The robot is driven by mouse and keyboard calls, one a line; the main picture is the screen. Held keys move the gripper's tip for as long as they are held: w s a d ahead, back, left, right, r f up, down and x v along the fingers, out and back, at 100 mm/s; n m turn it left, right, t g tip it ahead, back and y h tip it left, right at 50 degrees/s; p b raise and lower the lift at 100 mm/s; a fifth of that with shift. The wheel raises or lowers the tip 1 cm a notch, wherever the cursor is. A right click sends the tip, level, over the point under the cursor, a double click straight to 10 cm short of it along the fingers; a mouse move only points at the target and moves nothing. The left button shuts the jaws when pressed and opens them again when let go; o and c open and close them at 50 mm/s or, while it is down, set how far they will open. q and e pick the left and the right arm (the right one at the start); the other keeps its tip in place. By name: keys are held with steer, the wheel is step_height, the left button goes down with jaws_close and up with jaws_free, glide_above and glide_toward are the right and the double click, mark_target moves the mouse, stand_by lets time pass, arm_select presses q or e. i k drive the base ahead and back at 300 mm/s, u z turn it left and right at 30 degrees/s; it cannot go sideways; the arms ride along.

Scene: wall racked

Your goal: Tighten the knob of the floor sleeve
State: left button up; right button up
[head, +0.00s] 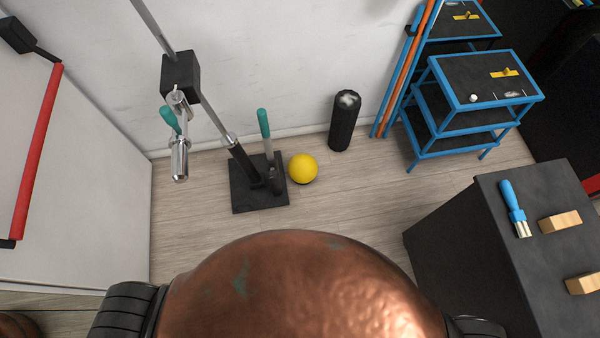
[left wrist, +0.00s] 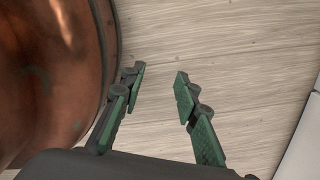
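The floor unit is a black square base plate (head: 242,194) on the wood floor near the wall. A black sleeve (head: 243,162) rises from it at a tilt, with a steel bar (head: 212,118) running up from it to the wall. A short dark post (head: 273,181) stands beside the sleeve, and a thin rod with a teal grip (head: 263,123) rises next to it. I cannot make out which part is the knob. My left gripper (left wrist: 160,74) is open and empty above bare floor in the left wrist view; the head view does not show it. My right gripper is not in view.
A yellow ball (head: 303,168) lies right beside the base plate. A black roller (head: 344,121) stands by the wall. A black wall block (head: 181,76) holds steel parts above. A blue-framed shelf (head: 487,72) and a dark bench (head: 488,237) stand right. Floor before the plate is clear.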

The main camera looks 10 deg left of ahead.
mark_target(272, 174)
steer(key=z, duration=1.55)
steer(key=k, duration=1)
steer(key=u, duration=2)
